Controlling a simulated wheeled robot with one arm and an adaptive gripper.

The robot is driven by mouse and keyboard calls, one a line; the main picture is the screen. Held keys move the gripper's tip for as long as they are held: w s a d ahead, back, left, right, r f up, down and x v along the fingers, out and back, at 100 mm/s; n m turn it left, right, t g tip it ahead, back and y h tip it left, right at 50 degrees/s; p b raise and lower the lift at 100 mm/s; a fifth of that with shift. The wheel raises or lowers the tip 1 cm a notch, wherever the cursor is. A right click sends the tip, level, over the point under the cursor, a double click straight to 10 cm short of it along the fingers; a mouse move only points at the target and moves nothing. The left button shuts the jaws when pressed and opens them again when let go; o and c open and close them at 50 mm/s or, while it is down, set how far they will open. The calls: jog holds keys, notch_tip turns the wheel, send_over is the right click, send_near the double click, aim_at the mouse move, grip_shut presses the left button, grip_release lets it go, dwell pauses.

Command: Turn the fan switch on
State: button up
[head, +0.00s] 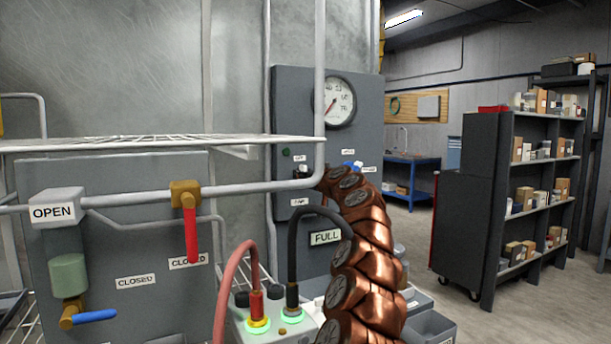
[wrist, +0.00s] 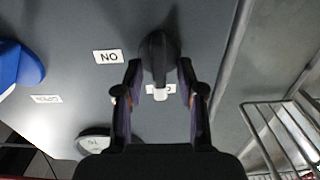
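The grey control panel (head: 290,110) carries a label that appears to read FAN (head: 299,201), with a small dark knob (head: 301,171) above it, partly hidden by my arm. In the wrist view, the dark fan switch (wrist: 158,55) is a knob whose long axis runs up and down the picture. Its white-marked lower end overlaps a label I cannot read. The ON label (wrist: 108,57) appears upside down to its left. My gripper (wrist: 157,75) is open, with one finger on each side of the knob's lower end. Contact cannot be told. My copper-coloured arm hides the gripper in the head view.
A blue knob (wrist: 20,65) and a gauge (wrist: 95,140) are on the same panel. A wire rack (head: 160,142) and grey pipe (head: 250,187) stand in front of it. A red-handled valve (head: 190,225) and two cables on a box are nearby.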

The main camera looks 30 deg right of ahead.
grip_shut()
